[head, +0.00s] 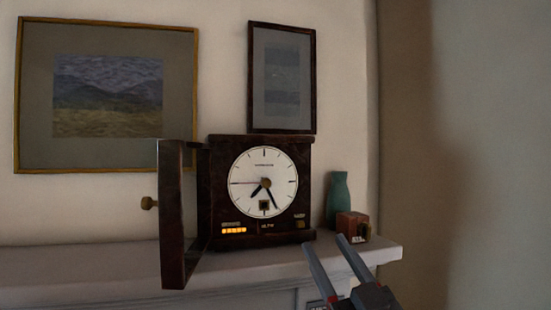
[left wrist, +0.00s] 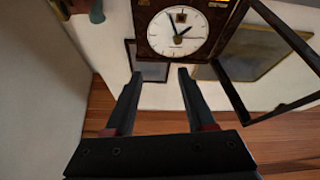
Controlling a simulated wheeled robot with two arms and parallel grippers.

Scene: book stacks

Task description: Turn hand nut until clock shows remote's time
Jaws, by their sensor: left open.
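The clock (head: 303,158) is a dark cabinet on a shelf with a round white dial (head: 264,165). Its shorter thick hand points near 7, its longer one near 5, and a thin reddish hand points left. The brass hand nut (head: 266,183) sits at the dial's centre. The glazed door (head: 172,215) stands open at left. My left gripper (head: 325,241) is open and empty, low and right of the clock, apart from it. The left wrist view shows the open jaws (left wrist: 160,74) below an upside-down clock (left wrist: 150,14). I cannot identify a remote.
A teal vase (head: 339,200) and small brown box (head: 352,226) stand right of the clock on the shelf (head: 100,262). Two framed pictures (head: 108,95) (head: 282,77) hang behind. Space before the dial is clear.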

